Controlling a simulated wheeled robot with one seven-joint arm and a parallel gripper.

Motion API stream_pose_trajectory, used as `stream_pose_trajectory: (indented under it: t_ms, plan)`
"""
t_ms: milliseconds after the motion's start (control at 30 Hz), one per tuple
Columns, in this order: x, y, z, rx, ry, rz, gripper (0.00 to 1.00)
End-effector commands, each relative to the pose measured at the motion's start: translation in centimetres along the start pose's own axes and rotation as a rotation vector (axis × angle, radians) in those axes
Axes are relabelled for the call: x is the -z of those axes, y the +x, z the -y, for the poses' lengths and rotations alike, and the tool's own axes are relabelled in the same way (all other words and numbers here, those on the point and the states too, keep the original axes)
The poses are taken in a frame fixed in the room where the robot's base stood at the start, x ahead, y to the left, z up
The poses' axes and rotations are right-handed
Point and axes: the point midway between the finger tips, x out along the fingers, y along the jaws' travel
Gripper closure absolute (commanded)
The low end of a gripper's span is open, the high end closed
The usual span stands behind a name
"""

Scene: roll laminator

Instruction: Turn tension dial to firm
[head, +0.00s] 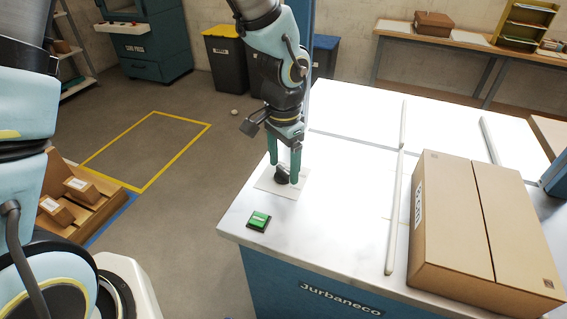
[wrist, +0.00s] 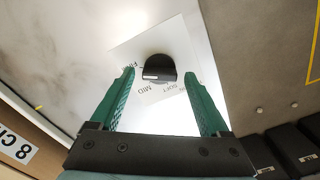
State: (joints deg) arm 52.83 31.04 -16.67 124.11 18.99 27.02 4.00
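The tension dial is a black knob (head: 282,175) on a white label plate (head: 268,186) near the left corner of the machine's top. In the wrist view the dial (wrist: 158,68) shows a pale mark on its near edge. The plate (wrist: 130,52) carries the words "SOFT" and "MID"; a third word at the left is partly hidden and begins with F. My gripper (head: 286,178) points down over the dial. In the wrist view its green fingers (wrist: 160,75) are apart, one on each side of the dial, with gaps between. Contact is not visible.
A green button (head: 259,220) sits near the front left edge of the white top. A large cardboard box (head: 480,225) and a long pale bar (head: 397,190) are to the right. Bare white surface lies between the dial and the bar.

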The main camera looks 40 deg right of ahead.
Motion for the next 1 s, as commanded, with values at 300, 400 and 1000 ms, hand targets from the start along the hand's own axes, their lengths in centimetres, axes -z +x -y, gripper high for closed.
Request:
stream_pose_trajectory:
  t_ms: [300, 400, 1000]
  plan:
    - [-0.1, -0.1, 0.0, 0.0, -0.001, 0.002, 0.15]
    - [0.0, -0.9, 0.0, 0.0, -0.003, -0.001, 0.15]
    - [0.0, -10.4, 0.0, 0.0, -0.001, 0.001, 0.15]
